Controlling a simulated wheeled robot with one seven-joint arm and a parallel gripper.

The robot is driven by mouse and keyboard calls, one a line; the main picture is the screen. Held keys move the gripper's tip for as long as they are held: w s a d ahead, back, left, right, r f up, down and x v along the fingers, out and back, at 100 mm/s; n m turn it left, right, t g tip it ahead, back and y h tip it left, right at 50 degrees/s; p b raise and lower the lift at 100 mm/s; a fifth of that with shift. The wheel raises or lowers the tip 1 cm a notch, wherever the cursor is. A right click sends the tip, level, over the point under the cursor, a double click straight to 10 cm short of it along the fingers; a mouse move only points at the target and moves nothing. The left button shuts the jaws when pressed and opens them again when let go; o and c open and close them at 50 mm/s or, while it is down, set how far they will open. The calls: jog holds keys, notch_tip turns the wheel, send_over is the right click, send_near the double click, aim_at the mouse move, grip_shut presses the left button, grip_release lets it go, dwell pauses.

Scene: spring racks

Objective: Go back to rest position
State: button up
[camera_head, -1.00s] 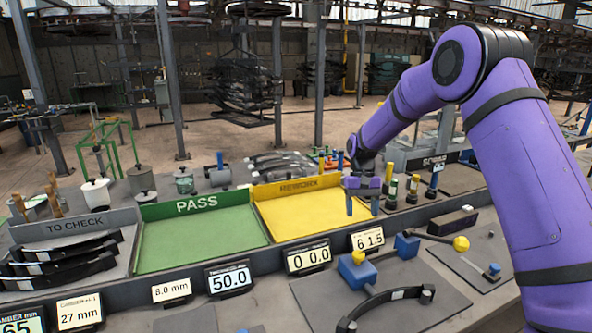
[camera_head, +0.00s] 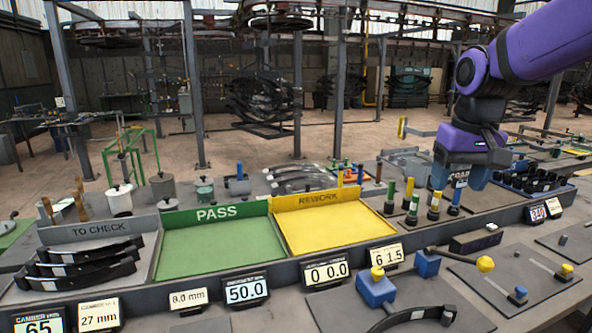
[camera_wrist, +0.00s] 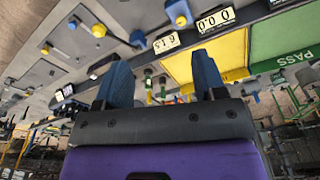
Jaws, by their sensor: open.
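My gripper (camera_head: 461,178) is raised above the right part of the bench, fingers pointing down, over the area right of the yellow REWORK tray. Its two blue fingers are apart with nothing between them, as the wrist view also shows (camera_wrist: 160,84). The purple arm comes in from the upper right. The yellow REWORK tray (camera_head: 335,232) and the green PASS tray (camera_head: 212,248) are empty. Several dark leaf springs lie in the TO CHECK tray (camera_head: 100,229) at the left. A curved dark spring (camera_head: 414,315) lies at the front by a blue block fixture (camera_head: 375,288).
Several upright coloured-handled tools (camera_head: 412,211) stand just left of and below my gripper. Number displays (camera_head: 245,290) line the trays' front edge. The air above the trays is clear.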

jog(key=s+d+t, duration=0.2)
jog(key=s+t, duration=0.2)
jog(key=s, duration=1.4)
jog(key=shift+s, duration=0.25)
